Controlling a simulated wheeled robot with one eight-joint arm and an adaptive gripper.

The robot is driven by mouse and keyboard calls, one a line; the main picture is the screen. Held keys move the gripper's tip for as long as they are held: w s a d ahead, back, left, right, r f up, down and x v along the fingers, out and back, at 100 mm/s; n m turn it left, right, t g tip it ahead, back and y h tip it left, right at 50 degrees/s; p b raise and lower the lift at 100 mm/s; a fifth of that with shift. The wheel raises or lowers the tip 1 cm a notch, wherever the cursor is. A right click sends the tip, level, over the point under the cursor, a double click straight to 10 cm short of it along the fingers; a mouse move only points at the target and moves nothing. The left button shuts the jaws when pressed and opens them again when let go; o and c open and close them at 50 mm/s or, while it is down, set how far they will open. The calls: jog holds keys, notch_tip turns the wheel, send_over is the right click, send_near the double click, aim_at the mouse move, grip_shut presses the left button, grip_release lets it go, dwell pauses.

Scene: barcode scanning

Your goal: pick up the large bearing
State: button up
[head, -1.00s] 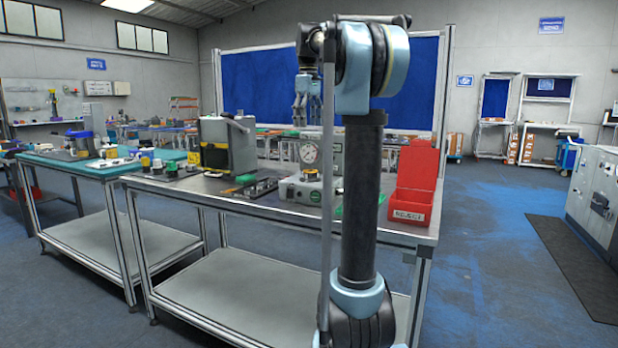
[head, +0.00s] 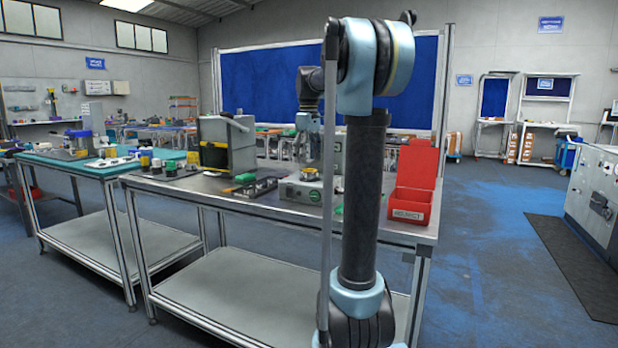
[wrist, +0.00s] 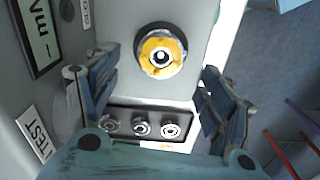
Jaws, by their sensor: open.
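My gripper (head: 308,152) points down over the grey gauge fixture (head: 300,192) on the bench. In the wrist view, my gripper (wrist: 160,90) is open, its blue-grey fingers apart with nothing held. Beyond the fingertips, roughly centred between them, is a round part (wrist: 161,52) with a yellow ring, dark rim and pale metal centre on a light grey surface. I cannot tell for sure whether it is the large bearing. Nearer, a dark frame (wrist: 105,114) holds three small round metal pieces.
A red box (head: 412,197) stands right of the fixture on the metal bench (head: 345,228). In the wrist view, a display panel (wrist: 36,38) and a TEST label (wrist: 36,130) lie at left.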

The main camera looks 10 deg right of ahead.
aim_at(310, 173)
jog(key=shift+s+d+f, duration=0.1)
jog(key=shift+f, duration=1)
jog(key=shift+d+f, duration=0.1)
jog(key=shift+f, duration=0.95)
jog(key=c, duration=1.3)
